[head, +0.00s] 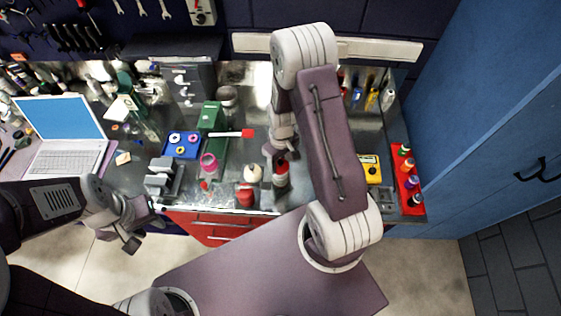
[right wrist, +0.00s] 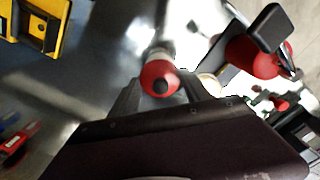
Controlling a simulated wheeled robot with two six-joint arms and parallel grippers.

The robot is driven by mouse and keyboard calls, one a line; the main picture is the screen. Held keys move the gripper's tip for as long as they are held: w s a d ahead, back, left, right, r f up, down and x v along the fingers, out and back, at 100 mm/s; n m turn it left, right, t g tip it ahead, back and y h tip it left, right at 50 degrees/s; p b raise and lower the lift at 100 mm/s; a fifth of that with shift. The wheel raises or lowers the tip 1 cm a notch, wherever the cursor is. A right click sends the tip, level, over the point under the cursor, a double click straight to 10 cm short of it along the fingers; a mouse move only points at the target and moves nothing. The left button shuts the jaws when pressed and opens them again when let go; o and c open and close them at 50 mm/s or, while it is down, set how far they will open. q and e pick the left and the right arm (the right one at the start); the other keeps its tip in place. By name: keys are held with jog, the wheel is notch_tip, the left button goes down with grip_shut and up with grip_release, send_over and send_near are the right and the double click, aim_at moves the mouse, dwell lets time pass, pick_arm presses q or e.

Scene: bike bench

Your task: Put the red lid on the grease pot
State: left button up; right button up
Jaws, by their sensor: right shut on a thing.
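My right gripper (head: 281,152) is shut on a small red piece, which I take to be the red lid (right wrist: 160,78); it shows between the fingers, with a dark centre. In the head view a dark red and white bottle-like thing (head: 281,181) shows just below that gripper. I cannot tell whether they touch. A cream-topped round pot (head: 252,173), perhaps the grease pot, stands left of it. A red round container (head: 245,196) stands in front, also in the right wrist view (right wrist: 255,60). My left gripper (head: 143,228) is open and empty, before the bench's front edge.
A yellow meter (head: 371,169) and a red rack (head: 407,180) of bottles are at the right. A laptop (head: 62,132) is far left.

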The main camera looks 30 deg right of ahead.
aim_at(281, 161)
jog(key=shift+f+b, duration=0.4)
jog(key=shift+f, duration=0.1)
jog(key=o, duration=1)
jog(key=shift+r, duration=0.1)
notch_tip(281, 161, up, 11)
jog(key=p, duration=0.9)
jog(key=shift+d+r+p, duration=0.1)
jog(key=shift+p, duration=0.2)
